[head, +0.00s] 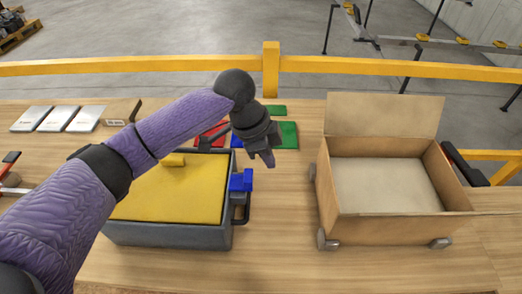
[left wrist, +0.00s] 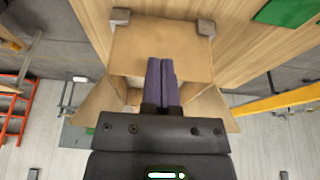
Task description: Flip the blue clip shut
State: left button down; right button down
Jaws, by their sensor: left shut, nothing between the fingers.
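The blue clip (head: 241,181) sits on the right side of a grey case (head: 170,234) with a yellow top (head: 168,193). Part of it sticks up at the rim, beside a dark handle; its exact angle is hard to tell. My left gripper (head: 268,160) is above and slightly right of the clip, apart from it in the picture, with its fingers pointing down. In the left wrist view its purple fingers (left wrist: 161,82) are together with nothing between them. The clip cannot be made out in that view. My right gripper is not in view.
An open cardboard box (head: 385,228) with grey corner feet stands to the right, its back flap up. Green (head: 287,135) and red flat pieces lie behind the case. Several silvery plates (head: 52,119) lie at the back left. Bare table separates case and box.

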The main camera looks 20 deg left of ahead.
aim_at(244, 177)
pick_arm(q)
jog(key=f, duration=0.1)
jog(key=a+f, duration=0.1)
jog(key=f, duration=0.1)
jog(key=a+f, duration=0.1)
jog(key=shift+s+a+f, duration=0.15)
jog(key=shift+s+f, duration=0.15)
jog(key=shift+f, duration=0.1)
jog(key=a, duration=0.1)
jog(key=a+p, duration=0.1)
jog(key=shift+s+a+r, duration=0.2)
jog(key=shift+s+a, duration=0.15)
jog(key=shift+s, duration=0.05)
jog(key=shift+s+a, duration=0.1)
jog(key=shift+a, duration=0.25)
jog(key=shift+f, duration=0.15)
